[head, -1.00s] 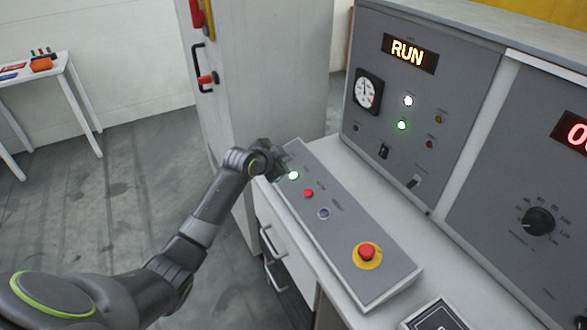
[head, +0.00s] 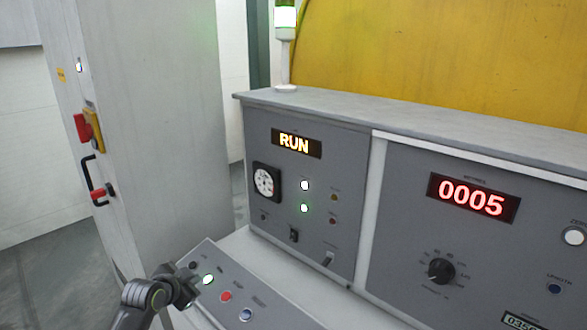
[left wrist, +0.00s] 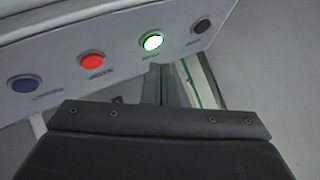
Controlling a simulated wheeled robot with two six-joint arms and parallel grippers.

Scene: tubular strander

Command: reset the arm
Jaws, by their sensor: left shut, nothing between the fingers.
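My left gripper (head: 192,287) is at the far left end of the sloped button panel (head: 262,296), beside the lit green button (head: 208,280). It is shut with nothing in it. In the left wrist view the shut fingers (left wrist: 160,84) point at the panel's lower edge, just below the lit green button (left wrist: 152,41). I cannot tell whether they touch the panel. A red button (left wrist: 92,60), a blue button (left wrist: 24,84) and a dark button (left wrist: 202,25) sit in the same row. My right gripper is not in view.
The upright console shows a RUN display (head: 296,143), a red counter (head: 473,197) reading 0005, and a dial knob (head: 440,270). A tall grey cabinet (head: 165,120) with a red switch (head: 83,128) stands at the left. A signal lamp (head: 285,18) glows green.

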